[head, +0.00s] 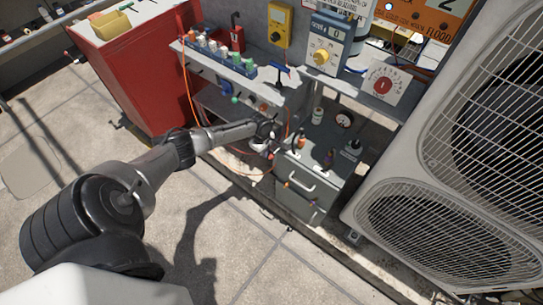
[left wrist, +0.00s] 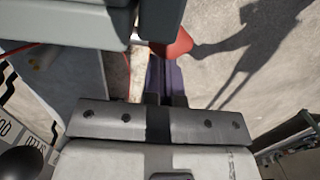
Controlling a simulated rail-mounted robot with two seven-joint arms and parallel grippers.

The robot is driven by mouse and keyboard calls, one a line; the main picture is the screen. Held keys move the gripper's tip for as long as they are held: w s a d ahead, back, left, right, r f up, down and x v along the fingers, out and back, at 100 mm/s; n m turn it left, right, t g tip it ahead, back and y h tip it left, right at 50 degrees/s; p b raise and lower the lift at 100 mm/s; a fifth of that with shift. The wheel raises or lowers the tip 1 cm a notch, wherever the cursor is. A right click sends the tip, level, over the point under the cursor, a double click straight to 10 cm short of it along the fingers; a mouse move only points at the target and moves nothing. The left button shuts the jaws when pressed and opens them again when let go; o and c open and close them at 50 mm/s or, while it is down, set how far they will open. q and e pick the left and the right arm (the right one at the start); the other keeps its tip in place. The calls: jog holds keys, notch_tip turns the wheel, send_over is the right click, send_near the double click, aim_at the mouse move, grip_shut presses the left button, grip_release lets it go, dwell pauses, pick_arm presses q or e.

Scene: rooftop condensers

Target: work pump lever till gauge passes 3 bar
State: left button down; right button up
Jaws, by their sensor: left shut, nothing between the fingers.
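My left gripper (head: 266,132) is at the end of my arm, beside the grey cabinet (head: 312,183) in the head view. It is shut and empty. In the left wrist view its dark fingers (left wrist: 163,88) point up the picture, with a red tapered part (left wrist: 174,45) close to the tips. I cannot tell whether that part is the pump lever, or whether the fingers touch it. The pump lever is not clearly identifiable. My right gripper is not in view.
A red cabinet (head: 140,62) stands at the back left. A shelf with several bottles (head: 222,58) is above my gripper. Large condenser units (head: 450,225) block the right. An orange hose (head: 186,80) hangs near the shelf. The paved floor in front is clear.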

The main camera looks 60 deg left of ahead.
pick_arm(q)
notch_tip(320, 180, up, 13)
jog(key=a+p, duration=0.1)
jog(key=p, duration=0.4)
jog(key=shift+s+a, duration=0.15)
jog(key=shift+s, duration=0.1)
jog(key=shift+r, duration=0.1)
